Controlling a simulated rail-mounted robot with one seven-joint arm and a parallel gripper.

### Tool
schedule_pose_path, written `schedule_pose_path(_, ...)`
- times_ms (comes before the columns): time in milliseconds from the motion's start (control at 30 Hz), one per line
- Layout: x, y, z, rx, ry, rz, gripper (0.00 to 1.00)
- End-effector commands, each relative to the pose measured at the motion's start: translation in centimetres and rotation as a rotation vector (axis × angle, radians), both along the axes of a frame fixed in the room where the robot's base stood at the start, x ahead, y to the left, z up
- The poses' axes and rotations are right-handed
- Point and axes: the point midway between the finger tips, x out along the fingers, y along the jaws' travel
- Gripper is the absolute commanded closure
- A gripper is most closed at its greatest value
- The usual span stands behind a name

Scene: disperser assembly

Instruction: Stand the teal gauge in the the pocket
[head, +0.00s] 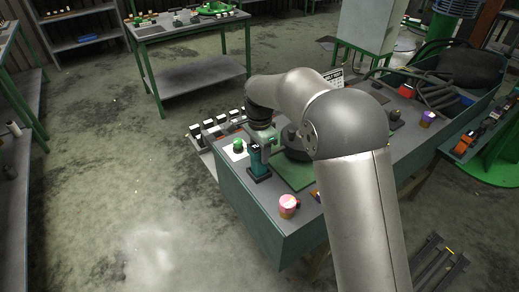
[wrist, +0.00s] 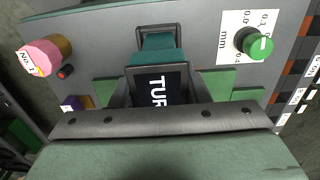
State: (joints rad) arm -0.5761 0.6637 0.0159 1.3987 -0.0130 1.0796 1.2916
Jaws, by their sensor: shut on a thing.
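The teal gauge (head: 257,161) stands roughly upright at the near left part of the workbench, with a dark face toward the top. My gripper (head: 263,142) is at its upper part. In the wrist view, the gauge's teal body (wrist: 158,46) and black label with white letters "TUR" lie between the two fingers of my gripper (wrist: 157,88), which is shut on it. The gauge's lower end is close to the bench top; I cannot tell whether it touches. I cannot make out the pocket clearly in either view.
A green knob (wrist: 258,45) on a white "mm" scale card is beside the gauge. A green mat (head: 294,176) lies right of the gauge.

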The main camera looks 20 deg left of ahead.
Motion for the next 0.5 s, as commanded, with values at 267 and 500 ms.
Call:
schedule_pose_path(267,0.04,0.03,0.08,0.002,-0.003,0.0,1.0)
schedule_pose_path(500,0.03,0.02,0.03,0.002,-0.001,0.0,0.33)
